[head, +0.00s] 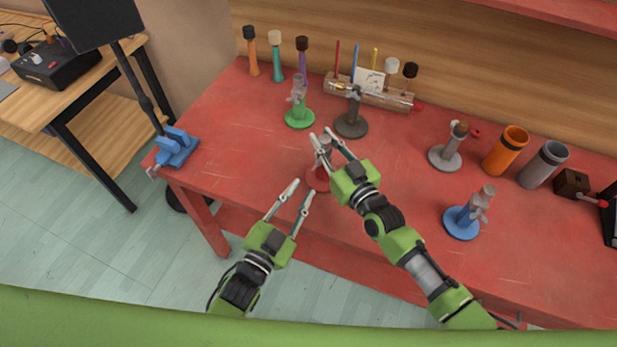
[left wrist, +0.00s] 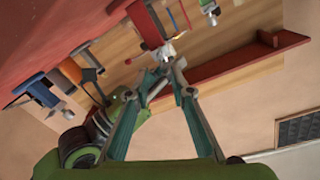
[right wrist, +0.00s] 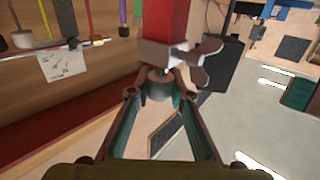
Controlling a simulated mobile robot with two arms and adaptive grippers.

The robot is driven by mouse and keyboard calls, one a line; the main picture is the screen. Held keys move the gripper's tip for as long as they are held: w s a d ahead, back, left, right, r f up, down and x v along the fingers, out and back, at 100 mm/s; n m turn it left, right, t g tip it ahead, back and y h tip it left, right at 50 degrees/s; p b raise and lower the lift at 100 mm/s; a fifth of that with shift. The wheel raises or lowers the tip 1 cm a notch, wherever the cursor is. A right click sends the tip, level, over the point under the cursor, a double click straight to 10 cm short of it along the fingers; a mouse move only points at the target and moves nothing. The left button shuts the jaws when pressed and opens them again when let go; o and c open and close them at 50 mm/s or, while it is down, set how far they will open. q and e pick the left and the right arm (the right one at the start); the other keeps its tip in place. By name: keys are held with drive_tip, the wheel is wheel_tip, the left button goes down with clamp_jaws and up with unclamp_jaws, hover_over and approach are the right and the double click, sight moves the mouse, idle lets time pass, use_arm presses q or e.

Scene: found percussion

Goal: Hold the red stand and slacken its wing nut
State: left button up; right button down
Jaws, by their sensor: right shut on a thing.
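The red stand (head: 318,179) stands on the red table near its front edge, with a round red base and a grey upper part. My right gripper (head: 329,140) is shut on its grey upper part. The right wrist view shows the stand's red post (right wrist: 165,20), a grey clamp and the wing nut (right wrist: 203,52) projecting beside the fingertips. My left gripper (head: 303,187) is open and empty, in front of the stand and apart from it.
A green stand (head: 299,118), a dark stand (head: 351,126), a grey stand (head: 445,157) and a blue stand (head: 462,223) stand around it. A wooden rack (head: 340,86) is behind. Orange (head: 505,150) and grey tubes (head: 543,164) are at the right.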

use_arm(q)
drive_tip(key=v, duration=0.3)
drive_tip(key=shift+s+a, duration=0.2)
drive_tip(key=shift+s, duration=0.15)
use_arm(e)
drive_tip(key=c, duration=1.8)
unclamp_jaws()
drive_tip(key=shift+o, duration=0.2)
drive_tip(key=shift+d, duration=0.1)
